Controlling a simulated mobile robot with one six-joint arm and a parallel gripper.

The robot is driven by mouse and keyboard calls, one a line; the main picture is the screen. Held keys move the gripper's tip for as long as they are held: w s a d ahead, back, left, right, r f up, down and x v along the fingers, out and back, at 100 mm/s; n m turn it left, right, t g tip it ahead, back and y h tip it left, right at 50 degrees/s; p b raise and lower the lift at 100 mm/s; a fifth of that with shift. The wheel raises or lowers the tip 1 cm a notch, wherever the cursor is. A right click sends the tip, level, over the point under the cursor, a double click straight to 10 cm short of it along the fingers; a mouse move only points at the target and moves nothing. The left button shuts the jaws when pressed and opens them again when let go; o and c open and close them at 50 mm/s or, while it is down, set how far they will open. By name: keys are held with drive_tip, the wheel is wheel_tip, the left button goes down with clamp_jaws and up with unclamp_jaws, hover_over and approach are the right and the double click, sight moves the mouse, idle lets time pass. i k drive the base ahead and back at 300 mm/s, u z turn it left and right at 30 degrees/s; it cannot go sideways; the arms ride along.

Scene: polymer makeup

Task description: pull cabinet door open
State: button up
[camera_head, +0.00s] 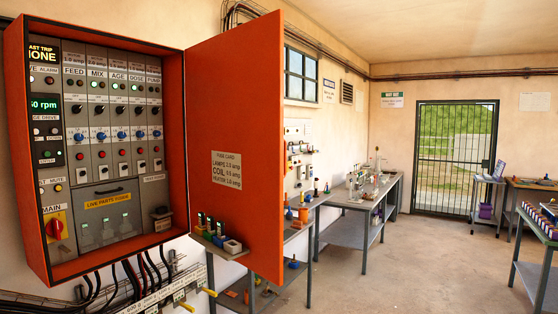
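An orange-red wall cabinet (110,50) fills the left of the head view. Its door (235,110) is hinged on the right side and stands swung out into the room, well away from the cabinet opening. The door's inner face carries a fuse card (226,170) and a small shelf (222,246) with little parts at its lower edge. Inside the cabinet is a grey panel with knobs, lamps, a red-and-yellow main switch (57,228) and a fuse cover (108,215) with a dark handle (109,191). My gripper is not in view.
Black cables (135,275) hang below the cabinet over a wall tray. Workbenches (350,205) with small items stand along the wall behind the door. Another bench (540,235) is at the far right. The concrete floor (430,270) between them is clear.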

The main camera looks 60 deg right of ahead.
sight(236, 145)
drive_tip(key=u, duration=0.1)
drive_tip(key=k, duration=0.8)
drive_tip(key=z, duration=1.3)
drive_tip(key=i, duration=0.55)
drive_tip(key=z, duration=0.05)
